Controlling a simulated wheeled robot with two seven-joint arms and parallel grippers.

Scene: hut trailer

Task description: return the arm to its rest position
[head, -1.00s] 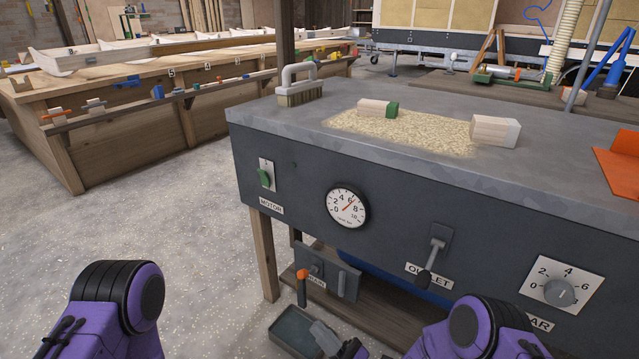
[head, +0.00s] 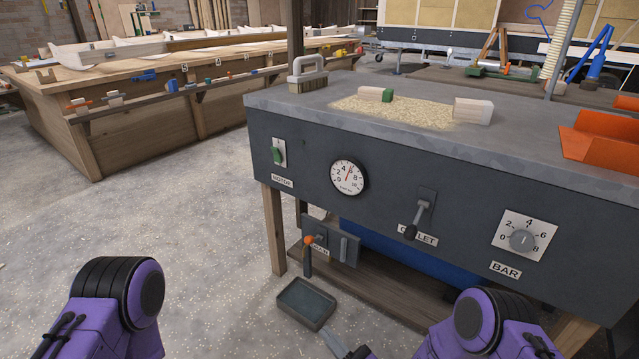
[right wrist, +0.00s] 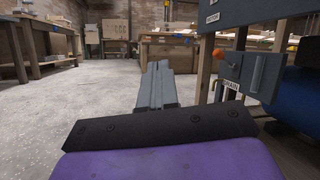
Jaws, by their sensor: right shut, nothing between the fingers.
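My right gripper (head: 333,343) shows at the bottom of the head view, low in front of the bench, with its grey fingers together and empty. In the right wrist view the shut fingers (right wrist: 157,78) point forward over the floor, left of the drain panel (right wrist: 262,75). Only a purple and black part of my left arm shows at the lower left of the head view. My left gripper is out of view.
The grey machine bench (head: 390,190) fills the right, with the orange-tipped drain lever (head: 308,255) below it. A dark tray (head: 307,303) lies on the floor near the right gripper. A long wooden bench (head: 130,125) stands at the left. Floor between is clear.

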